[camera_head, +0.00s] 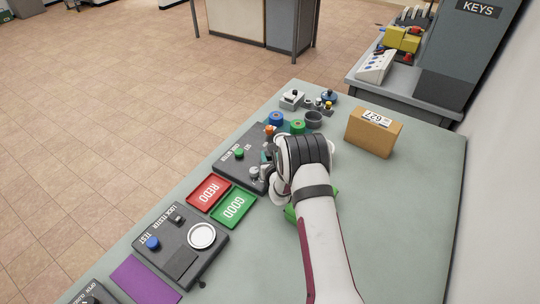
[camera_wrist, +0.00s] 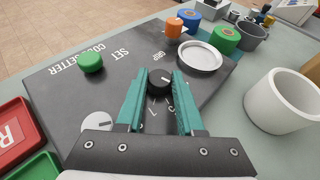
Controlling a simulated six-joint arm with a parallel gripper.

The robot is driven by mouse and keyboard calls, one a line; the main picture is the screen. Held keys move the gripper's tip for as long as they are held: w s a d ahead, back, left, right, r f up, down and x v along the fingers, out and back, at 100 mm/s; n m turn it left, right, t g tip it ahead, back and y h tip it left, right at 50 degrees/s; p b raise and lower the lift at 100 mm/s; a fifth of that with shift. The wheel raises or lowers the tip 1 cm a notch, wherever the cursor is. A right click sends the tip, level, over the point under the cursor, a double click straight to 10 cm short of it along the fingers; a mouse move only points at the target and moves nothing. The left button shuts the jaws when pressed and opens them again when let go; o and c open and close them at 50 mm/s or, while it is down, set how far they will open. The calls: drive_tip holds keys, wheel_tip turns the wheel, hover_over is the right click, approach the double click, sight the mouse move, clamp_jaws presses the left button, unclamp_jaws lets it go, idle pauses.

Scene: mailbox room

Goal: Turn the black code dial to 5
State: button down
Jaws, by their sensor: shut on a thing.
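The code setter panel (camera_wrist: 60,85) is dark grey with white lettering. It also shows in the head view (camera_head: 226,166). The black code dial (camera_wrist: 160,80) stands on it between the teal fingers of my gripper (camera_wrist: 160,88), which are shut on it. A short white mark shows on the dial's top. Small white digits are on the panel at the near side of the dial, partly hidden by the fingers; I cannot tell the setting surely. In the head view my gripper (camera_head: 266,158) is over the panel's right part and the dial is hidden.
A green button (camera_wrist: 90,62) and a grey knob (camera_wrist: 97,122) are on the panel. An orange knob (camera_wrist: 174,28) and a round silver dish (camera_wrist: 200,57) are beyond. A white cup-like ring (camera_wrist: 284,101) stands at right. Red (camera_head: 208,193) and green (camera_head: 233,207) trays lie nearby.

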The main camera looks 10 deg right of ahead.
drive_tip(key=shift+a, duration=0.1)
drive_tip(key=c, duration=0.5)
unclamp_jaws()
